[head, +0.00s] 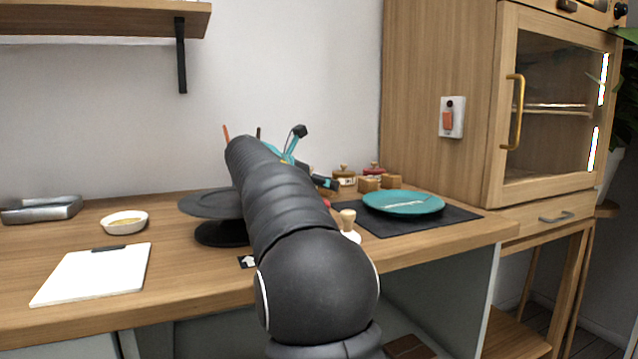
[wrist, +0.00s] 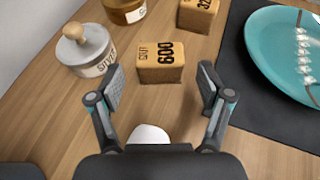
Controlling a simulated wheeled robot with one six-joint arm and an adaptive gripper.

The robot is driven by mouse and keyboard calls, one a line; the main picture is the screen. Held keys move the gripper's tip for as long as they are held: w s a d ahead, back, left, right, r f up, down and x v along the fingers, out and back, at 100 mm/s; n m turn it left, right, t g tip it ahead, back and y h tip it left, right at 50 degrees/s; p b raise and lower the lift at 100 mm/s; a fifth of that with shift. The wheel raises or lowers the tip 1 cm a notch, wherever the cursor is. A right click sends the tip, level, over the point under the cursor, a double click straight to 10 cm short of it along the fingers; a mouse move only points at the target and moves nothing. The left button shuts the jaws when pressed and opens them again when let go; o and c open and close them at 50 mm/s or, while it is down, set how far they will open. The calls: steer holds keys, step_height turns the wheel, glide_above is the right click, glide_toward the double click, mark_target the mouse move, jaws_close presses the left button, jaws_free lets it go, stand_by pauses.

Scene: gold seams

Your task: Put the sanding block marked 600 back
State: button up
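The sanding block marked 600 (wrist: 161,63) is a small tan block standing on the wooden worktop. My gripper (wrist: 160,84) is open and empty, its fingertips apart, with the block just beyond them in the wrist view. I see no contact between fingers and block. A similar block marked 32-something (wrist: 199,15) stands farther off to the right, its last digit cut off. In the head view my arm covers much of the middle of the bench; small tan blocks (head: 368,184) show beside the gripper, their marks too small to read.
A lidded jar marked SILVER (wrist: 90,57) stands left of the block, with an amber jar (wrist: 122,9) behind. A teal plate (wrist: 287,60) with pale seams lies on a dark mat (wrist: 249,95) at right. A white rounded thing (wrist: 148,134) is near the gripper's base.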

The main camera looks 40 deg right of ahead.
steer(key=shift+r, duration=0.2)
steer(key=p+v, duration=0.1)
steer(key=v, duration=1.1)
steer(key=shift+p, duration=0.35)
stand_by(0.7)
